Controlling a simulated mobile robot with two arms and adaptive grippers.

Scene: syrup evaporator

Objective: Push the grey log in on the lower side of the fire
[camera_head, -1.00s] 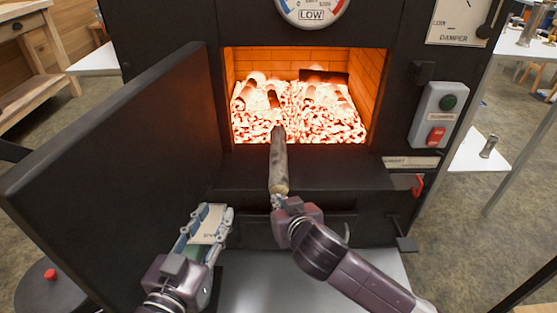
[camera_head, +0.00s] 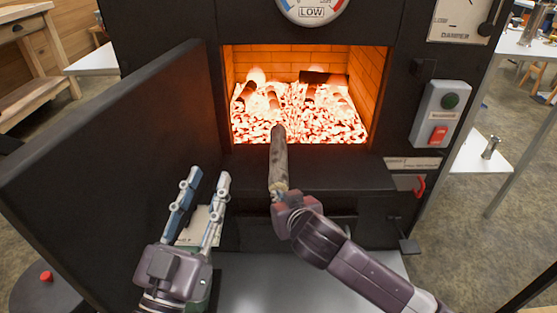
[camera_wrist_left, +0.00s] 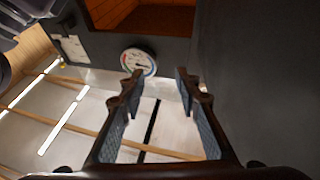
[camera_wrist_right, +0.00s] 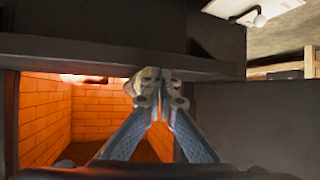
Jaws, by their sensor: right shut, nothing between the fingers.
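The grey log (camera_head: 279,158) lies lengthwise through the firebox mouth, its far end at the embers (camera_head: 300,112) and its near end over the front ledge. My right gripper (camera_head: 282,195) is shut and empty, right at the log's near end; whether it touches cannot be told. My left gripper (camera_head: 209,175) is open and empty, left of the log, in front of the open door. Its spread fingers also show in the left wrist view (camera_wrist_left: 158,85).
The open black door (camera_head: 110,150) stands at the left. Darker logs (camera_head: 273,97) lie in the glowing firebox. A switch box (camera_head: 438,115) and a red handle (camera_head: 419,187) are at the right. A pale labelled plate (camera_head: 201,225) shows behind my left fingers.

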